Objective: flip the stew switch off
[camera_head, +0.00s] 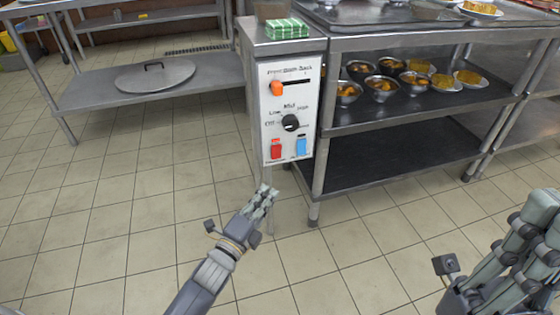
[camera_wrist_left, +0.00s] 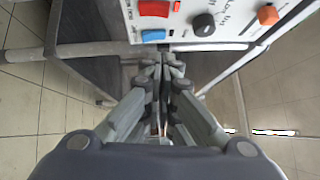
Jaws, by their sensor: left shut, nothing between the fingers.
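A white control panel (camera_head: 288,108) faces me on the side of a grey metal post. Low on it are a red rocker switch (camera_head: 277,149) and a blue rocker switch (camera_head: 301,146). The small labels under them are too blurred to read, so I cannot tell which is the stew switch. Both also show in the left wrist view, red (camera_wrist_left: 154,9) and blue (camera_wrist_left: 153,36). My left gripper (camera_head: 265,192) is shut and empty, below and in front of the panel, apart from the switches. My right gripper (camera_head: 530,240) is at the right edge, partly cut off; its fingertips are unclear.
The panel also carries a black knob (camera_head: 290,122) and an orange slider (camera_head: 277,88). A metal shelf rack (camera_head: 400,120) with bowls and plates of food stands to the right. A low shelf with a round lid (camera_head: 155,76) is at left. The tiled floor is clear.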

